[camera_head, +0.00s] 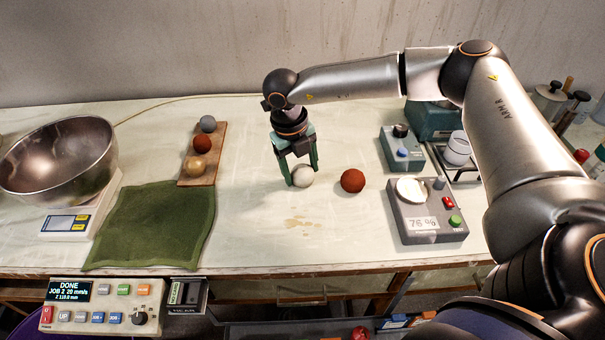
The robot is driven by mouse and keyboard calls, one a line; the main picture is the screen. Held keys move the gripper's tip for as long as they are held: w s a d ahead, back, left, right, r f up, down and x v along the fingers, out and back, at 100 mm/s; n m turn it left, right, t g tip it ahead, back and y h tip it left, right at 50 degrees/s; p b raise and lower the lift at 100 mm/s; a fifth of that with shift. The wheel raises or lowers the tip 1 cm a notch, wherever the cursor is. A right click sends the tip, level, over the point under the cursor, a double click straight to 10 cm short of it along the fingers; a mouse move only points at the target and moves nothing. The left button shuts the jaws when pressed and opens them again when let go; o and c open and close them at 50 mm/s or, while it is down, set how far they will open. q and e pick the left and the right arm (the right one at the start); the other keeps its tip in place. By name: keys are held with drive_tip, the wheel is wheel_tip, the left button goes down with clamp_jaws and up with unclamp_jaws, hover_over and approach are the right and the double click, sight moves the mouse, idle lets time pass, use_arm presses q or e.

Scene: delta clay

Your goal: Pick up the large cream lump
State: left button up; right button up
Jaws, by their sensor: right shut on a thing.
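The large cream lump (302,176) is a pale round ball at the middle of the worktable (262,215). My right gripper (302,174) points down over it and is shut on it, with green fingers on its sides. The lump appears to be at table level; I cannot tell whether it is clear of the surface. Part of the lump is hidden by the fingers. My left gripper is not in view.
A red-brown ball (352,181) sits close to the right of the lump. A wooden board (198,178) with three balls, a green cloth (150,226) and a metal bowl (58,160) on a scale are left. A grey meter box (428,212) stands right.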

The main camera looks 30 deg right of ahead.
drive_tip(key=c, duration=0.4)
drive_tip(key=shift+r, duration=0.15)
drive_tip(key=shift+r, duration=0.55)
drive_tip(key=s+a+r+b, duration=0.1)
drive_tip(key=s+a+r, duration=0.1)
drive_tip(key=a+r, duration=0.2)
drive_tip(key=s+a+r, duration=0.3)
drive_tip(key=a, duration=0.1)
drive_tip(key=s+a+r+b, duration=0.1)
drive_tip(key=s+a+r, duration=0.1)
drive_tip(key=a+r, duration=0.2)
drive_tip(key=shift+s+r+b, duration=0.2)
drive_tip(key=shift+r+b, duration=0.1)
drive_tip(key=shift+r, duration=0.05)
